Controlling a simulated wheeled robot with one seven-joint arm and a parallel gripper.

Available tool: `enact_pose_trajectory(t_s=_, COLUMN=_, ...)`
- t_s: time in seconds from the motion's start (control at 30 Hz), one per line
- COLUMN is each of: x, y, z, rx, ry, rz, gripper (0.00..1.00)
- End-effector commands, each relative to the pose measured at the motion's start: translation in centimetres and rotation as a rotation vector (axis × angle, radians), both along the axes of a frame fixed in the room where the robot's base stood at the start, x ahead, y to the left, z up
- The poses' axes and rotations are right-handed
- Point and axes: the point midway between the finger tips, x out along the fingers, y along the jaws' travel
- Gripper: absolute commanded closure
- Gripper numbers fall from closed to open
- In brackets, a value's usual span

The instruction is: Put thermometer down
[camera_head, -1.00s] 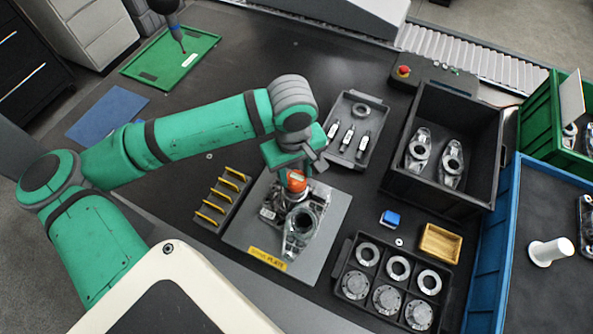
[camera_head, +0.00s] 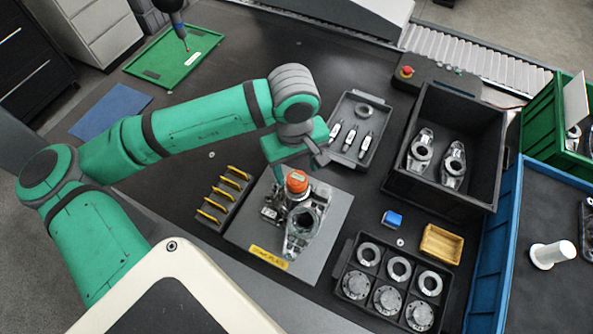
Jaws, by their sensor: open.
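The thermometer, a silver body with an orange-red cap (camera_head: 297,181), stands on the grey labelled plate (camera_head: 336,215), beside a metal casting (camera_head: 301,233) with a round bore. My gripper (camera_head: 299,168) is open, just above and around the top of the cap. The cap shows more clearly now below the fingers. The thermometer's lower part is partly hidden by the casting and nearby metal pieces, so I cannot tell exactly what its base touches.
A slotted rack (camera_head: 222,196) with yellow strips lies left of the plate. A grey tray (camera_head: 381,133) is behind, a black bin (camera_head: 480,103) behind right. A tray of rings (camera_head: 375,258), a blue block (camera_head: 391,218) and a yellow box (camera_head: 441,244) lie right.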

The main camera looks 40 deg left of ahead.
Motion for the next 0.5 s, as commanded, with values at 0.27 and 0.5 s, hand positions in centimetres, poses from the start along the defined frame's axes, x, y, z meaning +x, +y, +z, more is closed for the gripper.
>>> enact_pose_trajectory(t_s=0.27, x=-0.1, y=0.1, z=5.7, rx=0.002, ry=-0.002, rz=0.001, gripper=0.40)
enact_pose_trajectory(t_s=0.5, x=-0.2, y=0.1, z=9.0, rx=0.000, ry=-0.001, rz=0.000, gripper=0.40)
